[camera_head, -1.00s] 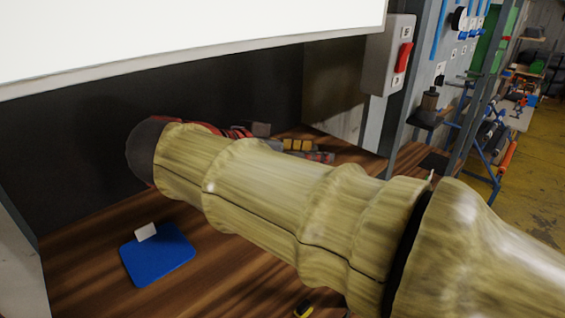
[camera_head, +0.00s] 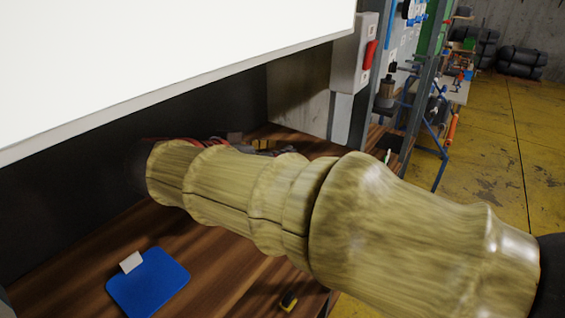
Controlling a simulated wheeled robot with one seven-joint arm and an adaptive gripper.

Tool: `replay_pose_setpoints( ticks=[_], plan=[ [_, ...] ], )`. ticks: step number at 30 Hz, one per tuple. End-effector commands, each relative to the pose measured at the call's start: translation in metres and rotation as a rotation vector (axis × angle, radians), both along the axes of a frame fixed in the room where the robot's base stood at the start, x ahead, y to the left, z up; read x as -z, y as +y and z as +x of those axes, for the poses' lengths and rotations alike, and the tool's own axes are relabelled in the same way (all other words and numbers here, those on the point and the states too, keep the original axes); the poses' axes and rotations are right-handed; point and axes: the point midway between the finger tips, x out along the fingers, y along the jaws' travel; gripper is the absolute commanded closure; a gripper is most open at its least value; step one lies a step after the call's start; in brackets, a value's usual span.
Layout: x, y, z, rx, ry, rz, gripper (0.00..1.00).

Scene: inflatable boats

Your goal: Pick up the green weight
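My arm in its yellowish sleeve reaches from the right across the wooden workbench (camera_head: 215,268) toward the back wall. My gripper is hidden behind the far end of the arm, so its fingers do not show. I cannot make out a green weight on the bench in this view. Some reddish and dark objects (camera_head: 215,142) are partly visible just behind the arm, too covered to identify.
A blue mat (camera_head: 150,287) with a small white card (camera_head: 131,262) lies on the bench at front left. A small yellow and black item (camera_head: 288,301) lies near the front edge. A white panel (camera_head: 150,60) hangs above. A switch box (camera_head: 353,55) and shelving stand right.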

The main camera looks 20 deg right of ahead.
Motion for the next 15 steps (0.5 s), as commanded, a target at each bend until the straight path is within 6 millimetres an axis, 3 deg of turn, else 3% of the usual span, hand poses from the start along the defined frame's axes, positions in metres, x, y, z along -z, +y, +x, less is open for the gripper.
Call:
replay_pose_setpoints(
  ticks=[10,15],
  plan=[
    [0.0041,-0.0065,0.0038,-0.001,0.000,0.001,0.66],
    [0.0039,-0.0064,0.0037,0.000,0.001,0.001,0.75]
  ],
)
